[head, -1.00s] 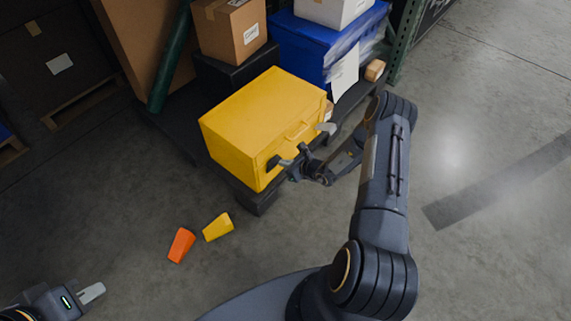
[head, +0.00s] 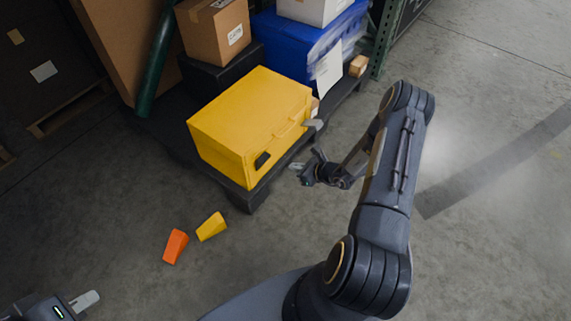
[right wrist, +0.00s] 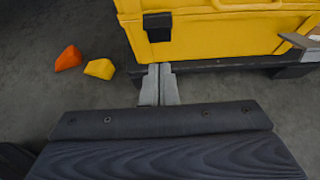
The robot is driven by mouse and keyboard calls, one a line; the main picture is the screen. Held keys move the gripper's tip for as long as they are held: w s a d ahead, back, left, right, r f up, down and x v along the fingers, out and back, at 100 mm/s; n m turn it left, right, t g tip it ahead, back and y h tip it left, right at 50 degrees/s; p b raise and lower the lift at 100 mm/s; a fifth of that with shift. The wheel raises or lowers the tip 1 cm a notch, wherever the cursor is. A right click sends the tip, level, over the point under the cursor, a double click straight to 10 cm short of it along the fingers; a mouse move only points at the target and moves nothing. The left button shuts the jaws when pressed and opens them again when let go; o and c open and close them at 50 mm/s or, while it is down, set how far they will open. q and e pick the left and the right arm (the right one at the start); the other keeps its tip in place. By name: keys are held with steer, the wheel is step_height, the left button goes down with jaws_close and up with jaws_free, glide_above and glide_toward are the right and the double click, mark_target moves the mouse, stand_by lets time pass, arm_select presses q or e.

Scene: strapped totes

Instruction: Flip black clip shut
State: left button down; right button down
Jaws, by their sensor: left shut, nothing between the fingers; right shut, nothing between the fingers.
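The yellow tote (head: 245,115) sits on a dark low platform. Its black clip (head: 262,160) is on the front face near the left corner and looks flat against the wall. It also shows in the right wrist view (right wrist: 157,27). My right gripper (head: 296,166) is shut and empty, apart from the tote, to the right of the clip in the head view. In the right wrist view its fingertips (right wrist: 160,69) point at the tote, just below the clip. My left gripper (head: 92,297) is shut and empty at the lower left, far from the tote.
A pale grey flap (head: 314,124) sticks out at the tote's right end. An orange wedge (head: 175,246) and a yellow wedge (head: 211,226) lie on the floor. A blue tote (head: 305,45) and a cardboard box (head: 213,30) stand behind. The floor at right is open.

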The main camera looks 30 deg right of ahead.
steer(key=shift+v, duration=1.4)
